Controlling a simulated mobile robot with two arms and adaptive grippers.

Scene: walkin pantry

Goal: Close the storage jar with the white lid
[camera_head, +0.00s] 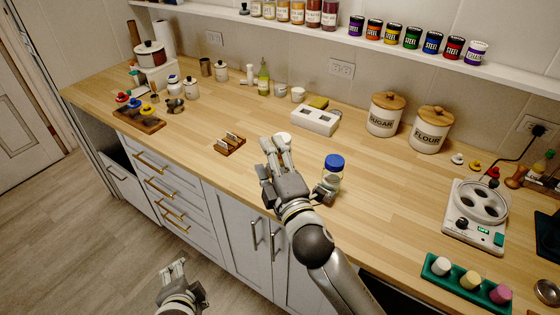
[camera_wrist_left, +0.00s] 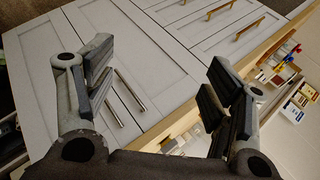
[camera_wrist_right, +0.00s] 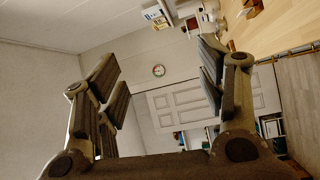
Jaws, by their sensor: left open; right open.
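A clear glass jar (camera_head: 332,179) with a blue lid (camera_head: 334,161) on top stands upright near the counter's front edge, just right of my right gripper. A small white round thing (camera_head: 284,135) shows behind the right fingertips and is partly hidden; I cannot tell whether it is the white lid. My right gripper (camera_head: 275,147) is open and empty above the counter, pointing towards the back. Whether it touches the white thing is unclear. My left gripper (camera_head: 173,270) is open and empty, low in front of the cabinets.
On the wooden counter (camera_head: 390,200) are a small wooden rack (camera_head: 229,144), a white toaster-like box (camera_head: 314,121), sugar (camera_head: 386,114) and flour (camera_head: 428,130) canisters, a white appliance (camera_head: 476,216) and a green tray (camera_head: 465,283).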

